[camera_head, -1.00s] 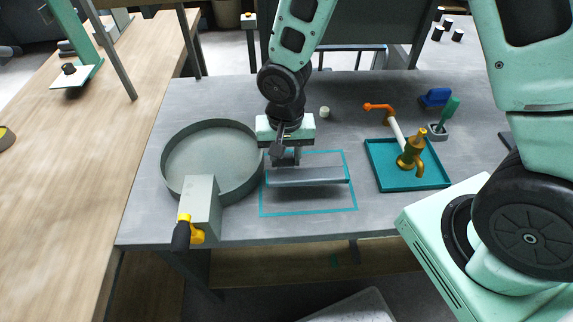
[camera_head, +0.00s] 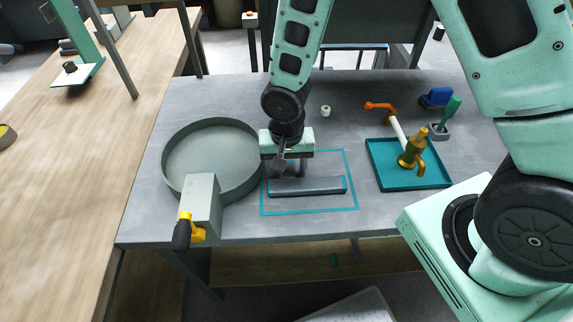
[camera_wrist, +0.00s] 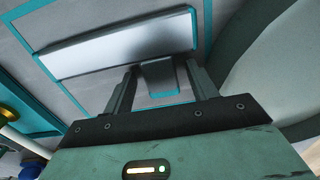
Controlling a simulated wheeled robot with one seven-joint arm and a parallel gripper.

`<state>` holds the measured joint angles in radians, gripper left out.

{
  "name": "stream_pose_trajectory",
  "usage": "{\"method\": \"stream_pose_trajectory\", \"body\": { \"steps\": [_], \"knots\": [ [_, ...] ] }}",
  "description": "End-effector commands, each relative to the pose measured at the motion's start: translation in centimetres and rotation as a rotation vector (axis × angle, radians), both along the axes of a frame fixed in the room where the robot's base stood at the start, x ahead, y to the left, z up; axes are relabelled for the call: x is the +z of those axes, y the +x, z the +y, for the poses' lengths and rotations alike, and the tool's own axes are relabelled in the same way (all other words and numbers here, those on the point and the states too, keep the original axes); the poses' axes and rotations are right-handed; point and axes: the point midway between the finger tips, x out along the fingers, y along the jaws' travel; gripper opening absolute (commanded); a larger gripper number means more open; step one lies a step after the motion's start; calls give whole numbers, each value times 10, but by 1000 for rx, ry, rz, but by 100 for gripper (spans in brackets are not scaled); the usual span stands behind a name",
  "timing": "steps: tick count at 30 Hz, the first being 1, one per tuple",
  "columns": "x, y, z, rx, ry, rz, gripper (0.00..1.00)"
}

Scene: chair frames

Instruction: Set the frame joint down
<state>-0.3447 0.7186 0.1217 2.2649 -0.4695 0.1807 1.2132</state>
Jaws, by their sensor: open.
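The frame joint (camera_head: 308,187) is a long grey bar lying on the table inside a teal outlined rectangle (camera_head: 350,152). In the wrist view its broad pale face (camera_wrist: 120,50) crosses the upper left, and a short grey leg (camera_wrist: 160,78) comes off it between my two fingers. My gripper (camera_head: 286,172) is at the left part of the bar, pointing down. In the wrist view my gripper (camera_wrist: 162,85) has its fingers apart, one on each side of the leg, with gaps showing. The head view partly hides the fingertips.
A round grey tray (camera_head: 246,192) stands close on the left, with a grey block and yellow-black handle (camera_head: 199,205) at its front. A teal tray (camera_head: 427,181) with a brass tap (camera_head: 412,158) is at right. A small white cap (camera_head: 326,111) lies behind.

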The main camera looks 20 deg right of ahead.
Motion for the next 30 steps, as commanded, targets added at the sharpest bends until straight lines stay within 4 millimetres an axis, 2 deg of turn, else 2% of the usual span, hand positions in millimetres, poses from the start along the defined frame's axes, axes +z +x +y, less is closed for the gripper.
{"method": "stream_pose_trajectory", "body": {
  "steps": [5, 7, 18, 22, 26, 30],
  "knots": [
    [7, 1, 0, -1, 1, -1, 58],
    [15, 1, 0, -3, 1, -3, 58],
    [91, 1, 0, -3, 2, -4, 58],
    [110, 1, 0, -2, 1, -3, 58],
    [120, 0, 0, 1, 0, -2, 58],
    [139, -16, 7, 105, 4, -6, 58]
  ]
}}
